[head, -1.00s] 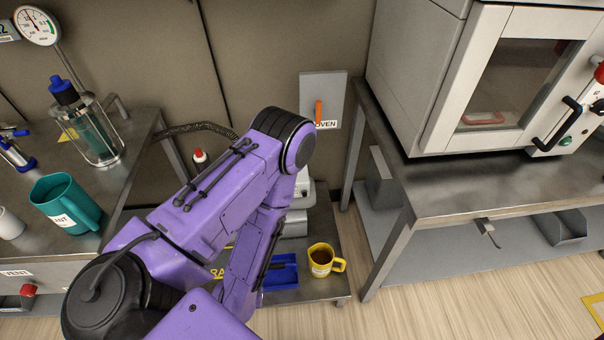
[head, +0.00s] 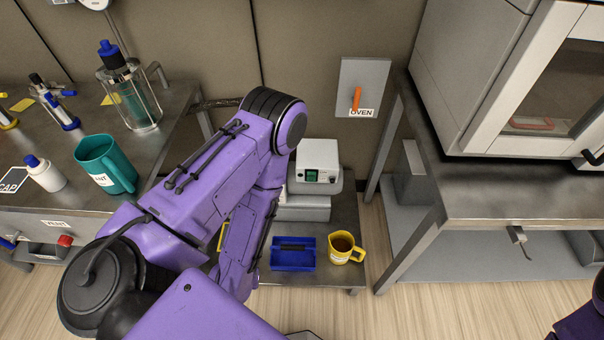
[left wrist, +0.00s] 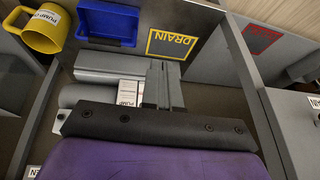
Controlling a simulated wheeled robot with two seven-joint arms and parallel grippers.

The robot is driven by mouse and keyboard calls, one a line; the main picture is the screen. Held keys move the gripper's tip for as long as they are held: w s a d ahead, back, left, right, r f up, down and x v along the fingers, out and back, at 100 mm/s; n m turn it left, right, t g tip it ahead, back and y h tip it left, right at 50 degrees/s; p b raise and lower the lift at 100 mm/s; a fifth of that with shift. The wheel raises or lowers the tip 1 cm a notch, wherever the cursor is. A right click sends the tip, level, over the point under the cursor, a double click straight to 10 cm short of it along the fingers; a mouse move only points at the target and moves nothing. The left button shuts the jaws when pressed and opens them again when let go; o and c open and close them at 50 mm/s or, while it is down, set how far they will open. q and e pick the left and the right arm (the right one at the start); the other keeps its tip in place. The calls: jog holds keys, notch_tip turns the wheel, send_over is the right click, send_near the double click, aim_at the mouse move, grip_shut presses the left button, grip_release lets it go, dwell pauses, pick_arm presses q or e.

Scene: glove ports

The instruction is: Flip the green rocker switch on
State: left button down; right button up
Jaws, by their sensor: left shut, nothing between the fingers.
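The green rocker switch (head: 312,176) is on the front of a white box (head: 319,155), which stands on the low shelf in the head view. Whether it is on or off is too small to tell. My left arm reaches in from the left, its forearm left of the box; its gripper is hidden in the head view. In the left wrist view my left gripper (left wrist: 163,68) is shut and empty, above grey housings and a white label reading PUMP (left wrist: 130,93). The switch does not show there. My right gripper is out of view.
On the low shelf are a blue tray (head: 293,262) and a yellow mug (head: 344,249), also at the top left of the wrist view. A DRAIN label (left wrist: 171,43) lies near the fingers. An orange OVEN lever (head: 357,97) is on the wall. The oven bench stands right.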

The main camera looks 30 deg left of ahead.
pick_arm(q)
jog(key=shift+d, duration=0.1)
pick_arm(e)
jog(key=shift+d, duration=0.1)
